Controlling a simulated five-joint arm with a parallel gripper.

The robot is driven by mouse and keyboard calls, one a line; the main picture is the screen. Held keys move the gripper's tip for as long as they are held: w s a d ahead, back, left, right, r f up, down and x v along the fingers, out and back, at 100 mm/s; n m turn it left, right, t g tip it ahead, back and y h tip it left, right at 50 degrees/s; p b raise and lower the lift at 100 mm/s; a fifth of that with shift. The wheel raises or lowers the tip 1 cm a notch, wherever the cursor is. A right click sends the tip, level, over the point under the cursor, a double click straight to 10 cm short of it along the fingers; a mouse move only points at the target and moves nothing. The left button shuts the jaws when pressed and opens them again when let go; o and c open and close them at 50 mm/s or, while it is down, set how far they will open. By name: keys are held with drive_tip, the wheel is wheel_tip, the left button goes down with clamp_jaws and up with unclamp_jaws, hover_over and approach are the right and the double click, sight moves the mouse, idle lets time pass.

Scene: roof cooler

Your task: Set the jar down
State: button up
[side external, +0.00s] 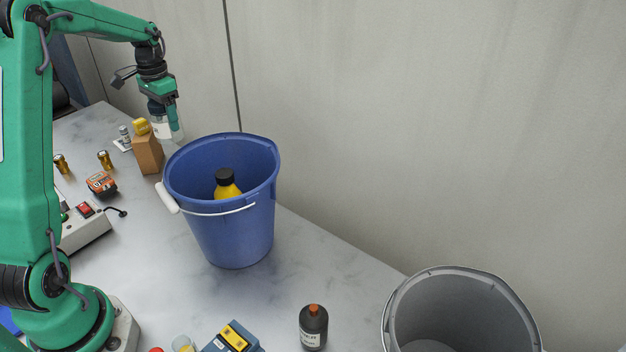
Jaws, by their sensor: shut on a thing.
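My gripper (170,108) points down at the upper left and is shut on a clear jar (164,130) with a white label. The jar hangs upright, beside the far left rim of the blue bucket (236,228) and just right of a brown cardboard box (148,155). The fingers hide part of the jar. Its base is close to the bucket's rim in the picture, and I cannot tell how high it is above the table (305,255).
A yellow bottle with a black cap (227,187) stands inside the blue bucket. A grey bucket (465,310) is at lower right, a dark bottle (313,328) left of it. Small batteries (106,160) and an orange-black item (101,184) lie left. A wall closes the back.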

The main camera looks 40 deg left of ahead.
wheel_tip(320, 180, up, 17)
drive_tip(key=w+d+m, duration=0.3)
drive_tip(key=d+m, duration=0.2)
drive_tip(key=d, duration=1.3)
drive_tip(key=w+d+m, duration=0.3)
drive_tip(key=d+m, duration=0.2)
drive_tip(key=d, duration=1.3)
drive_tip(key=s+d+m, duration=0.5)
drive_tip(key=s+d, duration=0.2)
drive_tip(key=d, duration=0.5)
drive_tip(key=s+d+m, duration=0.4)
drive_tip(key=s+d, duration=0.3)
drive_tip(key=d, duration=0.6)
wheel_tip(320, 180, down, 18)
drive_tip(key=shift+s+f, duration=0.2)
drive_tip(key=shift+w, duration=0.1)
